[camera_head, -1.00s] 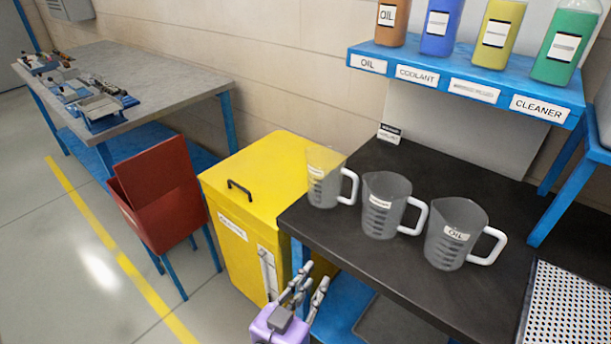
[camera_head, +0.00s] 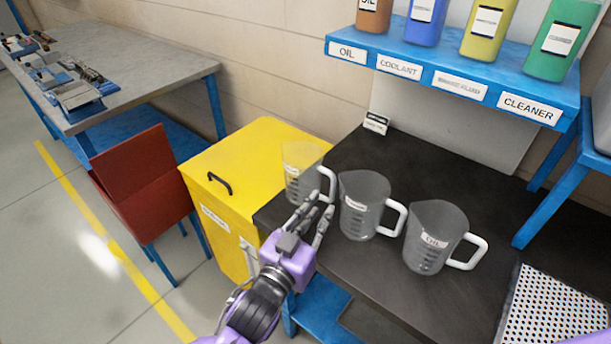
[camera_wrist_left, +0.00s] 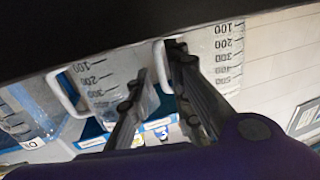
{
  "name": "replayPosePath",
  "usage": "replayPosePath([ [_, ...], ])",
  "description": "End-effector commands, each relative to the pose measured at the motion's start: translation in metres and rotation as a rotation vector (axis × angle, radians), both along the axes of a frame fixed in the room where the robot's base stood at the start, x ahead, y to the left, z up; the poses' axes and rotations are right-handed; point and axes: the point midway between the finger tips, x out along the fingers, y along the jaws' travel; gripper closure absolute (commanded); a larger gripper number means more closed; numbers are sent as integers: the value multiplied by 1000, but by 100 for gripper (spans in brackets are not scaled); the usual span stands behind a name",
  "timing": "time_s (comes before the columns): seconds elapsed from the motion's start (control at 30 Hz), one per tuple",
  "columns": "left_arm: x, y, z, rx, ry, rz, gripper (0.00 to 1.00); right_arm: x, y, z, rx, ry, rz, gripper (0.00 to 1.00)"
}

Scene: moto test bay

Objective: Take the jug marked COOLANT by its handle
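Three clear measuring jugs with white handles stand upright in a row on the black bench top (camera_head: 400,280): a left jug (camera_head: 297,165), a middle jug (camera_head: 357,218) and a right jug (camera_head: 428,250) marked OIL. The labels on the left and middle jugs are too small to read, so I cannot tell which says COOLANT. My left gripper (camera_head: 319,204) is open at the left jug, its fingertips close to that handle (camera_head: 329,184). In the left wrist view the fingers (camera_wrist_left: 160,66) are apart, with the white handle between or just behind their tips; contact is unclear. My right gripper is out of view.
A yellow bin (camera_head: 240,165) stands against the bench's left end. A blue shelf (camera_head: 450,80) with coloured bottles is behind the jugs. A perforated metal plate (camera_head: 555,310) lies at the right.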

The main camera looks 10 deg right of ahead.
Motion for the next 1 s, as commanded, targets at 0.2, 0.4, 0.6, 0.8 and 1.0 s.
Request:
replayPosePath([
  [0.2,23,-24,3,-2,-2,-1,81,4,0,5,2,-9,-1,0],
  [0.4,30,-30,2,-1,-2,-1,81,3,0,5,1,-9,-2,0],
  [0.6,30,-29,2,-1,-1,-1,89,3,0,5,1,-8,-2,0],
  [0.8,30,-29,2,-1,-1,-1,100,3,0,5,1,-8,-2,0],
  [1.0,30,-29,2,-1,-2,-1,100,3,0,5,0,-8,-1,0],
])
